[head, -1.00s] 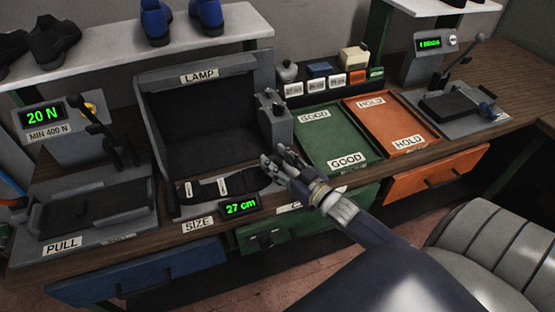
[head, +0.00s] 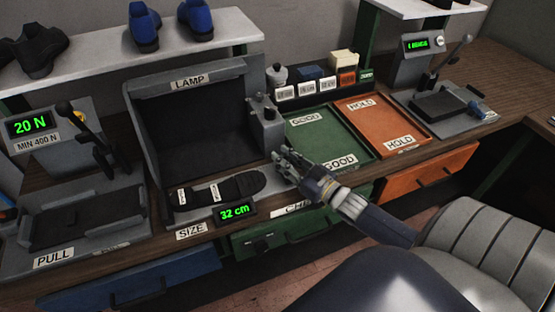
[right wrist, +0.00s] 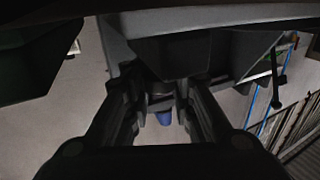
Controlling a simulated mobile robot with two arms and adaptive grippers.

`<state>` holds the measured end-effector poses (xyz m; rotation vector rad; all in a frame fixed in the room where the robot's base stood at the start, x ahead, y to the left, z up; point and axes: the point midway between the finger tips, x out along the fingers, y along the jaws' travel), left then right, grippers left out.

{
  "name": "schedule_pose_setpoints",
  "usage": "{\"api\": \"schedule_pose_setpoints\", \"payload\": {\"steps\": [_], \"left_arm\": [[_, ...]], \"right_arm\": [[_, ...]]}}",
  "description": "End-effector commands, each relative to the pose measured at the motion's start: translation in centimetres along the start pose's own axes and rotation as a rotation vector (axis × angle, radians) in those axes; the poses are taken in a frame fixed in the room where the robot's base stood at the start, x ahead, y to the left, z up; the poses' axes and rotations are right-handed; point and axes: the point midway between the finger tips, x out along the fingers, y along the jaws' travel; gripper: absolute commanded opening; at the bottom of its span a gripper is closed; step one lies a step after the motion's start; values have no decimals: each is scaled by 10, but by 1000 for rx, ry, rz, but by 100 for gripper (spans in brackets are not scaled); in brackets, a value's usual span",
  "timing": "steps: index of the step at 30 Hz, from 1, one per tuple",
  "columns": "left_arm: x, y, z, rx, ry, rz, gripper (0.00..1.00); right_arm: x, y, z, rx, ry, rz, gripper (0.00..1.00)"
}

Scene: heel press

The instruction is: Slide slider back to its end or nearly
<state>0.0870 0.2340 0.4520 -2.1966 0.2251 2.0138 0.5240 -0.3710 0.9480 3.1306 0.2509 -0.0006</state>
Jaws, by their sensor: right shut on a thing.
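The size gauge (head: 172,214) lies at the front of the lamp box, with a dark foot-shaped piece (head: 238,188) along it. Its display (head: 236,211) reads 32 cm in green. My right gripper (head: 279,160) is at the gauge's right end, by the lamp box's right-hand edge. It is shut on the slider, which is mostly hidden by the fingers in the head view. In the right wrist view the gripper's two fingers (right wrist: 154,95) reach up to a dark block (right wrist: 175,55); its exact contact is hard to see. My left gripper is not in view.
The green tray (head: 325,143) and orange tray (head: 378,125) lie farther right. A pull tester (head: 75,225) is at left.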

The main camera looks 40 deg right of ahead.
Motion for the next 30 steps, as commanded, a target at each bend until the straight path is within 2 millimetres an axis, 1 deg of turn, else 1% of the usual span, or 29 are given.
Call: {"api": "schedule_pose_setpoints", "payload": {"steps": [1, 4, 5, 6, 7, 14, 17, 20, 23, 26, 30], "left_arm": [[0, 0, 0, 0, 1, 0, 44], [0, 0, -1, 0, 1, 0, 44], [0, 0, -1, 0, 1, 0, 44], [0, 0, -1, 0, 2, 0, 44], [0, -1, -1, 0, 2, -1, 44], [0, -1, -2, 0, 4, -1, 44], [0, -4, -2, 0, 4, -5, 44], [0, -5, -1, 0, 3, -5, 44], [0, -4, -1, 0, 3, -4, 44], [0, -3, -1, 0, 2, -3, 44], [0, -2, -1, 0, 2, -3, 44]], "right_arm": [[-2, 3, 3, -1, -9, 6, 0], [-2, 3, 3, -1, -9, 7, 0], [-2, 3, 3, -1, -10, 7, 26], [-2, 3, 3, -1, -10, 7, 35], [-2, 3, 3, -1, -10, 7, 42], [-1, 2, 2, -1, -6, 5, 42], [-1, 2, 1, -1, -5, 4, 42], [-4, 1, 2, 0, -5, 4, 42], [-14, 1, 2, 1, -6, 3, 42], [-28, 2, 2, 0, -8, 5, 42], [-53, 2, 3, 1, -9, 5, 42]]}}
